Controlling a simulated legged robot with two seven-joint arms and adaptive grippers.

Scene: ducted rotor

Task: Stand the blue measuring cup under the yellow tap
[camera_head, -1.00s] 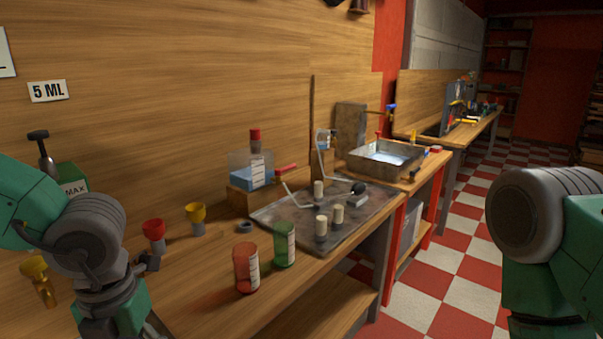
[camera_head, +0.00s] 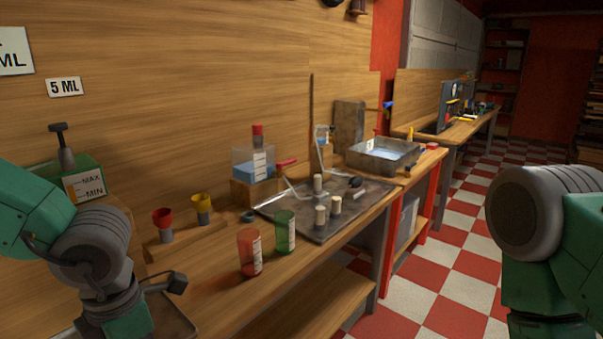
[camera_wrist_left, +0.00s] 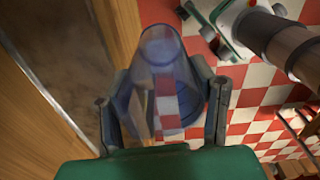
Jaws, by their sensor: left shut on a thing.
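The blue measuring cup (camera_wrist_left: 163,62) is clear blue and shows in the left wrist view between the fingers of my left gripper (camera_wrist_left: 162,95), which is shut on it. The cup is held beside the wooden bench edge, with checkered floor showing beyond it. In the head view my left gripper (camera_head: 150,288) is partly visible at the lower left, and the cup is not visible there. My right gripper is out of view.
A red cup (camera_head: 250,252) and a green cup (camera_head: 285,232) stand near the bench's front edge. Red-topped (camera_head: 163,222) and yellow-topped (camera_head: 202,203) pieces stand behind. A dark tray (camera_head: 330,225) bears several pale-topped posts. The metal basin (camera_head: 375,165) is farther back.

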